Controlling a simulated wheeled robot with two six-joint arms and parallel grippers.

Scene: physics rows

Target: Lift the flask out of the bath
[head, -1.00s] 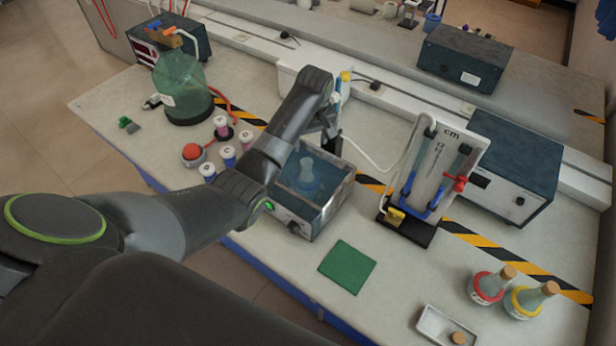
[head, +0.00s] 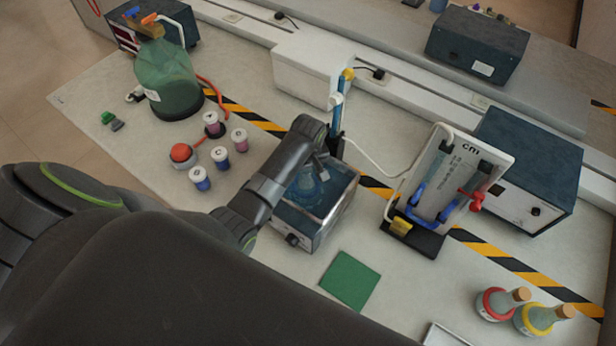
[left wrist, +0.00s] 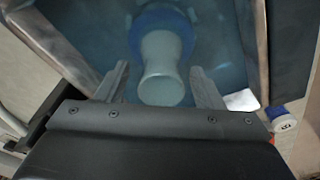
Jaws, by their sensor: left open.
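The flask (head: 306,187) stands in the water bath (head: 297,234), a dark box with a clear, water-filled top. In the left wrist view the flask's pale neck (left wrist: 161,50) points towards me, with a blue ring around its body. My left gripper (head: 319,164) is over the bath at the flask's neck. Its two fingers (left wrist: 160,84) are open, one on each side of the neck, with a gap showing on both sides. The arm and gripper partly cover the flask in the head view. My right gripper is not in view.
A green mat (head: 349,281) lies flat in front of the bath. A tube stand (head: 412,238) is to the right, and a blue-and-white rod (head: 336,110) stands close behind. Several small vials (head: 221,158) and a big green bottle (head: 168,82) are left.

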